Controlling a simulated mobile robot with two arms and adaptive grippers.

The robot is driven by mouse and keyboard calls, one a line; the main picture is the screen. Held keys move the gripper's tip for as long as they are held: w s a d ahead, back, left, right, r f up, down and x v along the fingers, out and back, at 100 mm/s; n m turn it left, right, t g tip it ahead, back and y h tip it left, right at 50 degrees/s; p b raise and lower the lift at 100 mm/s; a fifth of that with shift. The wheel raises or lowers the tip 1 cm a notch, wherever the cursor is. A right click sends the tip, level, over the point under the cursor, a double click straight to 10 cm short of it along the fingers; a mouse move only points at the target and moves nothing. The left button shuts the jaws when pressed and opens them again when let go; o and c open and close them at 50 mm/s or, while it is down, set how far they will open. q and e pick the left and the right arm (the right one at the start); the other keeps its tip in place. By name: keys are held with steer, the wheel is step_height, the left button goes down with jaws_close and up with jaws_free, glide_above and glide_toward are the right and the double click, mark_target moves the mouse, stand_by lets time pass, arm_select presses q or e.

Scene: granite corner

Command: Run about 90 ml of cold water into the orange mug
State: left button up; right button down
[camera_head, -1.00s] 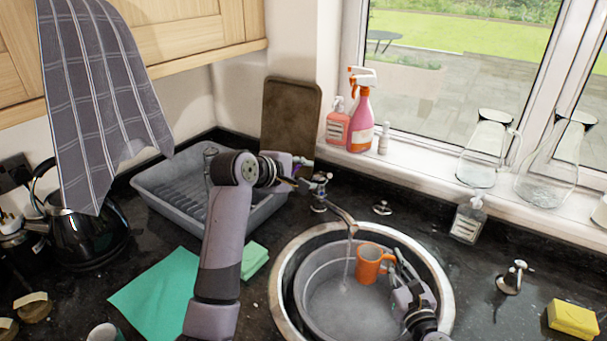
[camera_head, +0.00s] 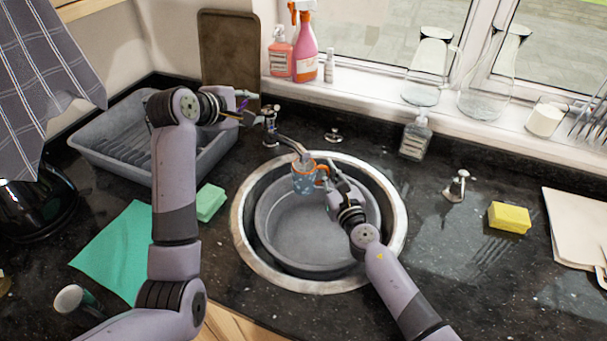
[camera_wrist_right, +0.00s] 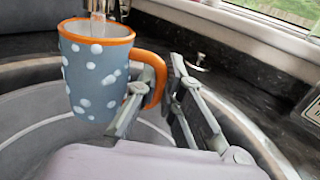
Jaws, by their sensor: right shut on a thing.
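The mug (camera_head: 305,180) is blue-grey with white spots and has an orange rim and handle. It is upright above the grey bowl in the sink, under the spout of the tap (camera_head: 291,145). In the right wrist view, water runs from the spout into the mug (camera_wrist_right: 92,82); its level is hidden. My right gripper (camera_head: 334,184) is shut on the mug's handle from the right, and its fingers also show in the right wrist view (camera_wrist_right: 160,92). My left gripper (camera_head: 246,108) is beside the tap's lever (camera_head: 270,115); its finger opening and any contact are unclear.
The grey bowl (camera_head: 300,262) sits in the round steel sink (camera_head: 243,245). A grey dish rack (camera_head: 100,155) stands behind my left arm. A soap bottle (camera_head: 415,138) and a yellow sponge (camera_head: 510,217) are to the right. The counter right of the sink is mostly clear.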

arm_select(q)
steer(key=shift+a+f, duration=0.1)
arm_select(e)
steer(key=s+d, duration=0.4)
steer(key=shift+s+d, duration=0.25)
steer(key=shift+d, duration=0.15)
